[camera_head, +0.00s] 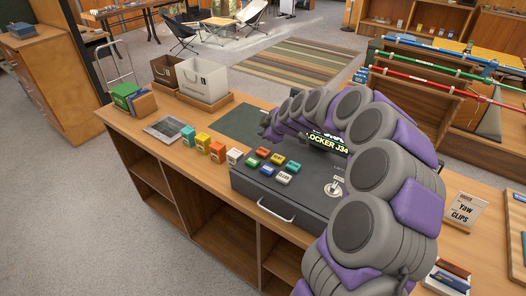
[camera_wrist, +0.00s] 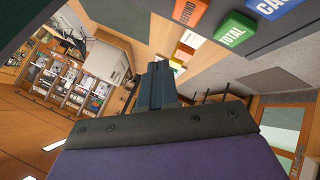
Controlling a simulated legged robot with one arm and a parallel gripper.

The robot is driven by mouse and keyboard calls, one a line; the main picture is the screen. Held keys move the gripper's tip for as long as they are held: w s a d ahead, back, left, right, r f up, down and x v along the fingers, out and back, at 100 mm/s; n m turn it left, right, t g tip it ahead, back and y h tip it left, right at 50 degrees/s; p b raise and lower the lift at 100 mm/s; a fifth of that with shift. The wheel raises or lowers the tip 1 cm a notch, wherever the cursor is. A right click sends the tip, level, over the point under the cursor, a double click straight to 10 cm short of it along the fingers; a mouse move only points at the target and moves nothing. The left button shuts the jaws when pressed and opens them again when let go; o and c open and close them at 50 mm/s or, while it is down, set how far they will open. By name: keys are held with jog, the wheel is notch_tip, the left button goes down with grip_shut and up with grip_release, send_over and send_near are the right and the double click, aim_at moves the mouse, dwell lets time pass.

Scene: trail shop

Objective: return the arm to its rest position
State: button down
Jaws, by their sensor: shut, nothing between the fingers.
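My arm, grey and purple, arches over the counter in the head view, from the lower right up and then down to the left. Its end, my gripper (camera_head: 268,128), hangs over the counter just behind the cash register (camera_head: 245,182) and its coloured keys. In the wrist view my gripper (camera_wrist: 157,82) shows two dark fingers side by side, shut and empty. The register's orange, green and blue keys (camera_wrist: 235,30) show large at the upper right of that view. The arm hides part of the register's display.
The wooden counter (camera_head: 160,118) has two bins, small coloured boxes (camera_head: 203,142), a dark mat (camera_head: 238,122) and a flat grey tray to the left of the register. A sign (camera_head: 464,212) stands at its right. Poles on a rack (camera_head: 440,90) stand behind the arm.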

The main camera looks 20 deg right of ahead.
jog(key=shift+a, duration=0.1)
jog(key=s+a+r+m+g+y, duration=0.1)
jog(key=s+a+r+m+g, duration=0.15)
jog(key=s+a, duration=0.65)
jog(key=s+a+r+m+g, duration=0.1)
jog(key=s+a+g, duration=0.2)
jog(key=s+a, duration=0.6)
jog(key=s+d+f+m+g+h, duration=0.1)
jog(key=s+m, duration=0.3)
jog(key=s, duration=1.1)
jog(key=s+d+f+m+g+h, duration=0.1)
jog(key=s+d+m+g+h, duration=0.1)
jog(key=s, duration=1.3)
jog(key=shift+s+d+f+m+g, duration=0.4)
jog(key=shift+d+m+g, duration=0.4)
jog(key=shift+m+g, duration=0.35)
